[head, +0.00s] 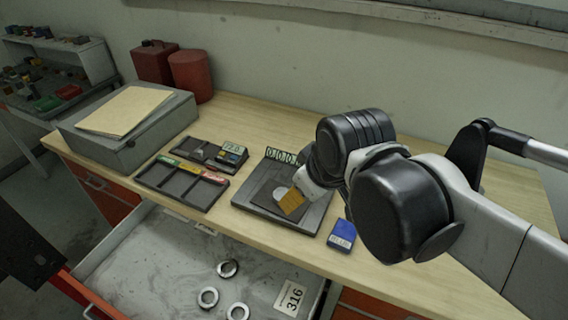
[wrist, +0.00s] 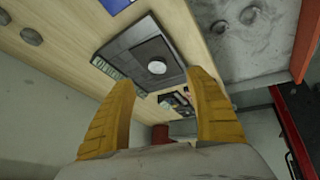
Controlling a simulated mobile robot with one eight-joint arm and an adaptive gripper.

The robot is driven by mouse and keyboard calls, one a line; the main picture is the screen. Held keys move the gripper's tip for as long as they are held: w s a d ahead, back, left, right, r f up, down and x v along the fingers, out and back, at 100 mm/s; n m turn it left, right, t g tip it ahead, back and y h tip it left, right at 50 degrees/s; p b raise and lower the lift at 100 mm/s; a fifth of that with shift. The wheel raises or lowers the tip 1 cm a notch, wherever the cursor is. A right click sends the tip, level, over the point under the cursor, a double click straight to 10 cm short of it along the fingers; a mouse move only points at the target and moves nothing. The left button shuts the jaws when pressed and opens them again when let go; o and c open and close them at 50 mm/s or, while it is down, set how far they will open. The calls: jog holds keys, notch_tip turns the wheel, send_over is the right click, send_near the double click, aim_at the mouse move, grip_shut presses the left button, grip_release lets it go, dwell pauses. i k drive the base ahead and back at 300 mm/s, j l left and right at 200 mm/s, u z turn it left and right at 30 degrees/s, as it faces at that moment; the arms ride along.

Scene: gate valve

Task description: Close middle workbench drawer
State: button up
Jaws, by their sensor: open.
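An open drawer (head: 150,262) juts out from the workbench's front edge, with a grey, stained interior. Its orange front (head: 75,285) with a handle (head: 92,312) is at the lower left of the head view, partly cut off. In the wrist view the drawer interior (wrist: 235,65) is at the upper right, with its orange front edge (wrist: 303,45). My gripper (head: 292,204) is over the scale on the bench top, behind the drawer and apart from its front. In the wrist view my gripper (wrist: 163,80) has its two yellow fingers spread, with nothing between them.
Several metal rings (head: 208,298) and a label marked 316 (head: 291,298) are in the drawer. A scale (head: 315,217), a blue box (head: 341,236), a compartment tray (head: 180,186) and a grey case (head: 150,140) are on the workbench (head: 500,262). Orange fronts (head: 105,198) flank the open drawer.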

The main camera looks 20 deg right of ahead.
aim_at(154, 264)
jog(key=k+u, duration=0.15)
jog(key=u, duration=0.35)
jog(key=k+u, duration=0.15)
jog(key=u, duration=0.35)
jog(key=k+j+u, duration=0.1)
jog(key=u, duration=0.4)
jog(key=i+j+u, duration=0.2)
jog(key=j, duration=0.3)
jog(key=j+u, duration=0.25)
jog(key=j, duration=0.25)
